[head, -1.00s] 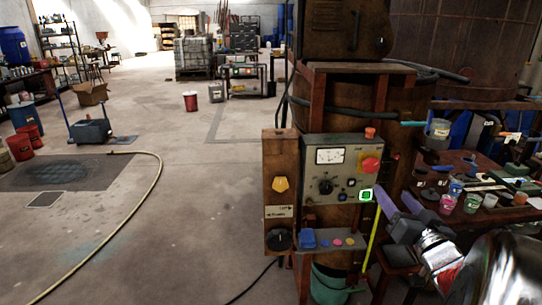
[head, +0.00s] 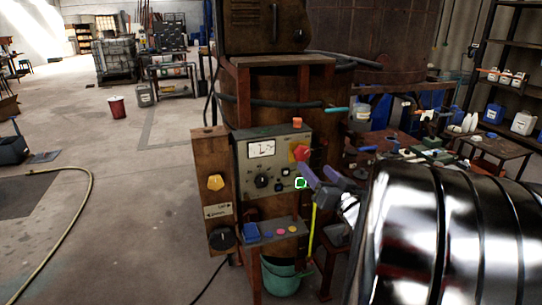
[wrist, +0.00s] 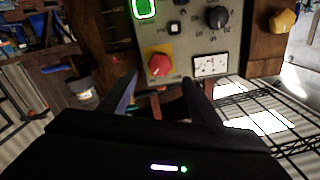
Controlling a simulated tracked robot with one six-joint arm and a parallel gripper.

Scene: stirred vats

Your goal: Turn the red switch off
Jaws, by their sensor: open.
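The red switch (head: 302,153) is a red knob on a yellow plate at the upper right of a grey control panel (head: 246,160). In the wrist view the red switch (wrist: 158,63) sits near the panel's lower edge, on its yellow plate. My gripper (head: 315,172) has purple fingers and is just below and right of the switch in the head view. In the wrist view my gripper (wrist: 159,80) is open, its fingers spread to either side of the switch with nothing between them. I cannot tell whether a finger touches the panel.
A green-lit switch (head: 300,183) is below the red one. A black dial (head: 262,181) and a meter (head: 262,149) share the panel. A yellow knob (head: 215,182) is on the box to the left. An orange piece (head: 297,122) tops the panel. Open floor lies left.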

